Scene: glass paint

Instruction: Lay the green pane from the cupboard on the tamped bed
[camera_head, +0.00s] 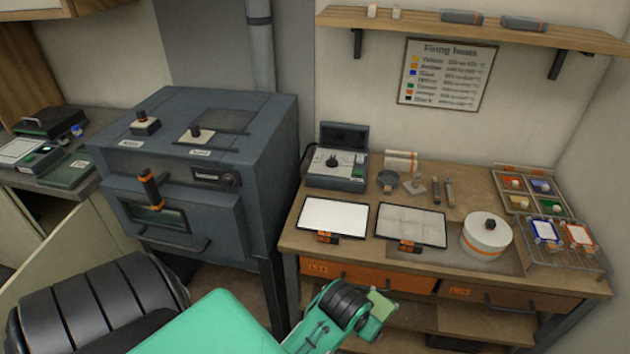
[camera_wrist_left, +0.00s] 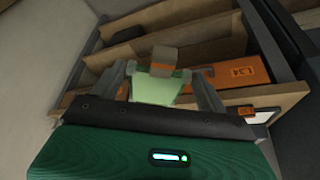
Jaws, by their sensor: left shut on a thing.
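My left gripper (camera_head: 372,318) is in front of the workbench, below the top and near the orange drawer fronts. It is shut on the green pane (camera_head: 384,304), a small pale green sheet, and holds it in the air. In the left wrist view the pane (camera_wrist_left: 157,88) shows between the two fingers. Two flat black-edged trays lie on the bench: one with a smooth white surface (camera_head: 333,215), one with a greyer, marked surface (camera_head: 411,224). I cannot tell for sure which is the tamped bed. My right gripper is out of view.
A white round pot (camera_head: 486,236) stands right of the trays. A wire rack (camera_head: 562,252) holds framed panes at the right. A dark kiln (camera_head: 205,165) stands left of the bench. An open cupboard door (camera_head: 60,250) is at the far left. A control box (camera_head: 337,165) is behind.

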